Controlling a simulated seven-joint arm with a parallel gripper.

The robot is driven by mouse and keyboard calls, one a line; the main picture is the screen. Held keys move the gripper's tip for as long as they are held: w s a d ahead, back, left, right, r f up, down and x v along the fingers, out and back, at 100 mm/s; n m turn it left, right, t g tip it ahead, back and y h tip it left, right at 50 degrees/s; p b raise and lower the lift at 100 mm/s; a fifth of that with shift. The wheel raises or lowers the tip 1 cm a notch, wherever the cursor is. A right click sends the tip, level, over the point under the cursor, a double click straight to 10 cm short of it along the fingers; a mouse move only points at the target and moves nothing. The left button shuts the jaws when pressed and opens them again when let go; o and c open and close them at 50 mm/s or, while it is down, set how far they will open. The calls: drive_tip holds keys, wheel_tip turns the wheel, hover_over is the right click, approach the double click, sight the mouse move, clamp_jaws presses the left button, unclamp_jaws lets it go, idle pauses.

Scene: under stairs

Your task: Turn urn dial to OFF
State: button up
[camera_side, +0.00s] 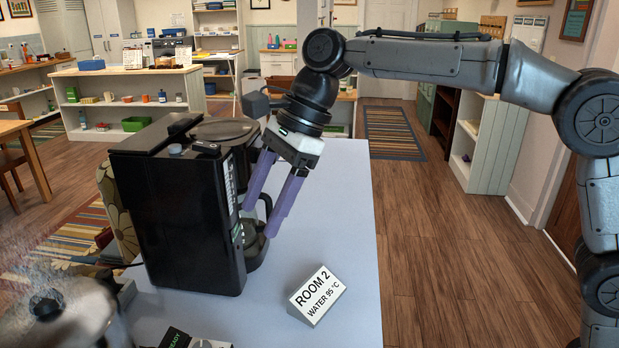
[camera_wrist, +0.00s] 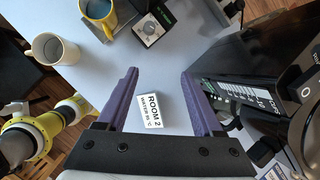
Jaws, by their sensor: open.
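A small dark control box (camera_wrist: 138,24) with a pale round dial (camera_wrist: 149,29) sits on the table at the top of the wrist view. In the side view the dial (camera_side: 205,344) and a "READY" label (camera_side: 180,339) are cut by the bottom edge. The dial's setting is too small to read. A blurred metallic rounded body (camera_side: 75,318), possibly the urn, fills the lower left. My gripper (camera_side: 259,221) is open and empty, purple fingers pointing down beside the black coffee machine (camera_side: 185,225). In the wrist view my gripper (camera_wrist: 158,73) is apart from the dial.
A white "ROOM 2 WATER 95 °C" sign (camera_side: 317,295) stands near the table's right edge. A glass carafe (camera_side: 252,240) sits in the machine, close to my fingers. A cream mug (camera_wrist: 50,49) and a yellow mug (camera_wrist: 101,14) stand left of the box. Bare table (camera_side: 335,190) lies right.

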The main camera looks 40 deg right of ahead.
drive_tip(key=s+d+r+t, duration=0.1)
drive_tip(key=s+d+r, duration=0.2)
drive_tip(key=d, duration=0.2)
drive_tip(key=shift+d+r, duration=0.3)
drive_tip(key=shift+s, duration=0.15)
wheel_tip(320, 180, up, 2)
drive_tip(key=n+h, duration=0.1)
drive_tip(key=n, duration=0.1)
drive_tip(key=n+g+h, duration=0.3)
drive_tip(key=n+h, duration=0.1)
drive_tip(key=n, duration=0.5)
hover_over(201, 347)
wheel_tip(201, 347, down, 12)
drive_tip(key=shift+f, duration=6.85)
